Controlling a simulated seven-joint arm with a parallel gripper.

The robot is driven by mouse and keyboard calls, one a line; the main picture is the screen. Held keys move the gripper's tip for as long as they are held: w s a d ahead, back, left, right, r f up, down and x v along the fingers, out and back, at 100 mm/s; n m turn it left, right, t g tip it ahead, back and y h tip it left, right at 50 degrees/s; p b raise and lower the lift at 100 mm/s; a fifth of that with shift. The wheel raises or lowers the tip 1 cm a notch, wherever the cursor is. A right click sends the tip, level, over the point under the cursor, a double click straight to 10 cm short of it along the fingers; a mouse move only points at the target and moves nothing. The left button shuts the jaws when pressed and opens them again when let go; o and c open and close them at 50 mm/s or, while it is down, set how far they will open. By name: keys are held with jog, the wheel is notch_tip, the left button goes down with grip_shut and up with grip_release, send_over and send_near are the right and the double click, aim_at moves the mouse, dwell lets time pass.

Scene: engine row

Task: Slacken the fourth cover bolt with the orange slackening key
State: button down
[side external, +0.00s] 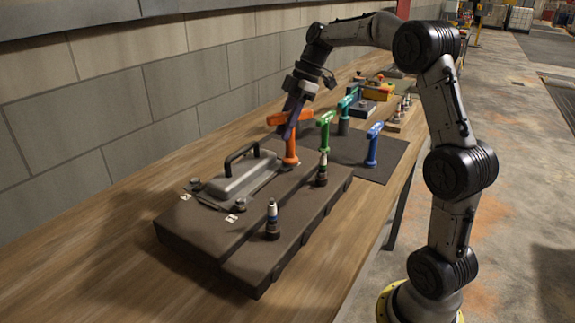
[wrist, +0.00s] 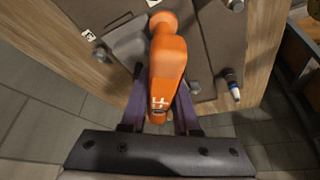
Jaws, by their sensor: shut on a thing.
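The orange slackening key (side external: 290,147) stands roughly upright at the far end of the grey cover (side external: 237,181) on the brown engine block (side external: 205,235). My gripper (side external: 291,118) is shut on its orange crossbar from above. In the wrist view the orange key (wrist: 167,60) lies between the purple fingers of my gripper (wrist: 160,105). Its lower end covers whatever is under it, so I cannot tell whether it sits on a bolt. Two cover bolts show at the near end, a left bolt (side external: 195,183) and a right bolt (side external: 240,205), beside small white labels.
A black handle (side external: 241,155) rises from the cover. Two upright plug-like parts stand on the block, one near (side external: 272,220) and one farther (side external: 322,170). Green (side external: 325,130), blue (side external: 373,146) and teal (side external: 345,112) keys stand behind, around the dark mat (side external: 395,158). A wall runs along the left.

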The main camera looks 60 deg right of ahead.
jog(key=n+g, duration=0.1)
jog(key=n, duration=0.2)
jog(key=n+g, duration=0.1)
jog(key=n, duration=0.1)
jog(key=shift+s+a+r+n+y, duration=0.1)
jog(key=shift+s+a+n+y, duration=0.1)
jog(key=shift+n+y, duration=0.2)
jog(key=m+t, duration=0.1)
jog(key=m, duration=0.2)
jog(key=shift+w+d+r+m, duration=0.1)
jog(key=shift+m, duration=0.2)
jog(key=m+t, duration=0.1)
jog(key=m, duration=0.1)
jog(key=m+t+h, duration=0.1)
jog(key=m, duration=0.2)
jog(key=shift+w+d, duration=0.15)
jog(key=shift+w, duration=0.05)
jog(key=m+h, duration=0.1)
jog(key=m, duration=0.1)
jog(key=m+t+h, duration=0.1)
jog(key=m, duration=0.1)
jog(key=shift+w+d+m, duration=0.2)
jog(key=shift+m, duration=0.1)
jog(key=m+h, duration=0.1)
jog(key=m, duration=0.3)
jog(key=shift+w+d+h, duration=0.15)
jog(key=shift+d+h, duration=0.05)
jog(key=shift+h, duration=0.2)
